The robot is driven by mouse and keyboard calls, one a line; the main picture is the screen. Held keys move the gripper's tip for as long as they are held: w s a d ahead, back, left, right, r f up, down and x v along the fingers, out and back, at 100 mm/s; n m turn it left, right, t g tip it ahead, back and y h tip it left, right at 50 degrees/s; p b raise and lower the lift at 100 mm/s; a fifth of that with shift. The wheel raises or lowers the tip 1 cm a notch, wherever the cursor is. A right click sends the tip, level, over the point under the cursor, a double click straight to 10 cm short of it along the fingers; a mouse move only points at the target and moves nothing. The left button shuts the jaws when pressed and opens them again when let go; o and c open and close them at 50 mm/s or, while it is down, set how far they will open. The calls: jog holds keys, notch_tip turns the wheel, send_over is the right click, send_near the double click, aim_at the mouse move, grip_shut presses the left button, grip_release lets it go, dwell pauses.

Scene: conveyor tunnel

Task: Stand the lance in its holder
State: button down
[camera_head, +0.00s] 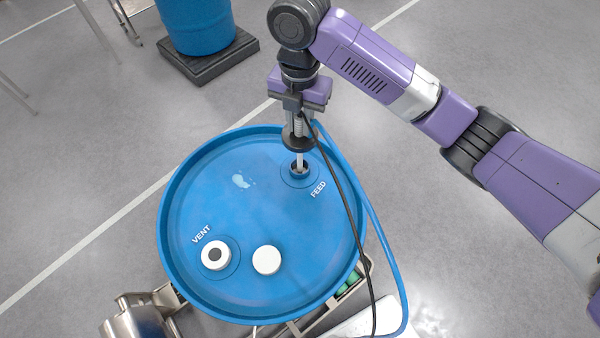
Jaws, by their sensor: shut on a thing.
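My gripper (302,104) is shut on the upper part of the lance, above the blue drum. The lance (299,160) is close to upright, with a coiled section, a dark round collar and a pale rod below my gripper. The lower end of the rod is at the FEED opening (299,173) in the drum lid and seems to go into it; its tip is hidden. A blue hose and a black cable run from the lance down the drum's right side. I cannot tell for certain which thing is the lance's holder; a steel cylindrical vessel (138,318) stands at the lower left.
The blue drum (220,180) has a VENT fitting (216,255), a loose-looking white cap (267,260) and a small wet patch (243,181) on its lid. A second drum (195,22) stands on a dark pallet (208,62) behind. Grey floor is open to the left.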

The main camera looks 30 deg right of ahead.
jog(key=shift+r, duration=6.15)
notch_tip(320, 180, up, 8)
jog(key=shift+f, duration=0.25)
jog(key=shift+s, duration=0.1)
